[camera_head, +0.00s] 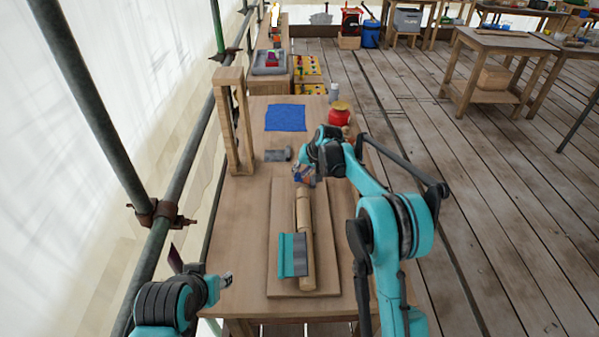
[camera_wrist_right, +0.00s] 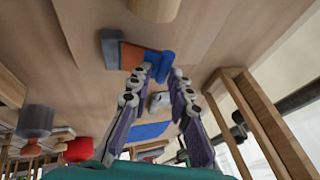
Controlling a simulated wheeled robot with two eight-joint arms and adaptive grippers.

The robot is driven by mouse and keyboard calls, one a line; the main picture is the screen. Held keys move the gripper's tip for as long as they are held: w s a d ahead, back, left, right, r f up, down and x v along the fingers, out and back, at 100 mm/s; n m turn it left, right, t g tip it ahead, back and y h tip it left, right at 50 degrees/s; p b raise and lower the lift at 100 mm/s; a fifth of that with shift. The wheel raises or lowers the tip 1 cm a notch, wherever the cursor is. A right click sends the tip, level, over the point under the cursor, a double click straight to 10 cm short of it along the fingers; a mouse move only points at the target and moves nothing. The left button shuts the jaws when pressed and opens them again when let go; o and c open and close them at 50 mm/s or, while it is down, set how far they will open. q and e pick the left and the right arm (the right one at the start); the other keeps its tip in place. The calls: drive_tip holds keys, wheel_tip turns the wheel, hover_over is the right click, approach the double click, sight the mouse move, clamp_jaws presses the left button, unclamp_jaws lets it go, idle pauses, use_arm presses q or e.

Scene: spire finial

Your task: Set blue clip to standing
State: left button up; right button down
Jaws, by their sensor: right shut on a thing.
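The blue clip (camera_head: 306,176) is at my right gripper (camera_head: 304,168), just above the far end of the wooden board (camera_head: 322,215). In the right wrist view, the clip's blue end (camera_wrist_right: 160,63) sits between the tips of my right gripper (camera_wrist_right: 163,76), which is shut on it. Its orange middle and grey end stick out to the left there. The clip looks tilted; whether it touches the board is unclear. My left gripper (camera_head: 200,267) is at the lower left with its fingers apart and nothing between them.
A round wooden piece (camera_head: 304,205) lies along the board, with a teal and grey clip (camera_head: 292,256) across its near part. A wooden frame (camera_head: 232,125) stands at left. A grey tool (camera_head: 278,155), blue cloth (camera_head: 286,117) and red jar (camera_head: 339,114) are farther back.

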drive_tip(key=shift+d+f, duration=0.15)
drive_tip(key=shift+d, duration=0.35)
idle(0.4)
drive_tip(key=c, duration=1.3)
unclamp_jaws()
drive_tip(key=shift+o, duration=0.8)
drive_tip(key=shift+d, duration=0.2)
drive_tip(key=shift+a, duration=0.2)
drive_tip(key=shift+r, duration=0.3)
drive_tip(key=v, duration=1.1)
drive_tip(key=shift+d+r, duration=0.15)
drive_tip(key=shift+r, duration=0.05)
drive_tip(key=shift+s, duration=0.15)
